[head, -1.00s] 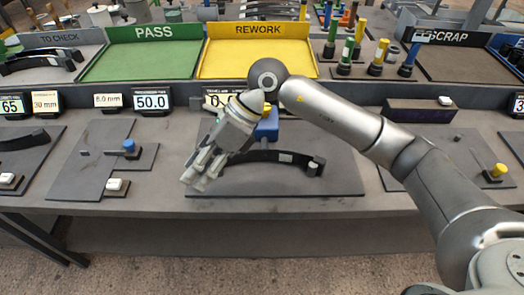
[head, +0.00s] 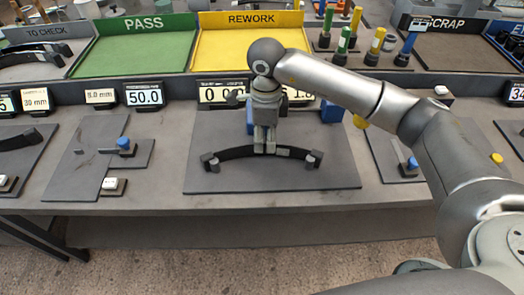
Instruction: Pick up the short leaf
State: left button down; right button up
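A dark, gently curved leaf (head: 230,153) lies across the grey plate (head: 270,179) in the middle of the bench, with a small upright peg at each end. My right gripper (head: 265,148) points straight down at the middle of this leaf, with its fingertips at the leaf. The two fingers are close together and hide the part of the leaf between them, so I cannot tell whether they grip it. Another dark leaf (head: 22,140) lies at the left edge, and more lie in the TO CHECK tray (head: 72,62). My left gripper is not in view.
Behind stand the green PASS tray (head: 140,52), the yellow REWORK tray (head: 245,48) and the SCRAP tray (head: 455,58). Number displays (head: 143,95) line the ledge. A plate with a blue knob (head: 123,143) is at left. Coloured posts (head: 376,42) stand at the back right.

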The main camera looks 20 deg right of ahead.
aim_at(264, 144)
notch_tip(264, 144, down, 4)
jog(key=shift+a+f+p, duration=0.1)
jog(key=shift+p, duration=0.35)
grip_shut()
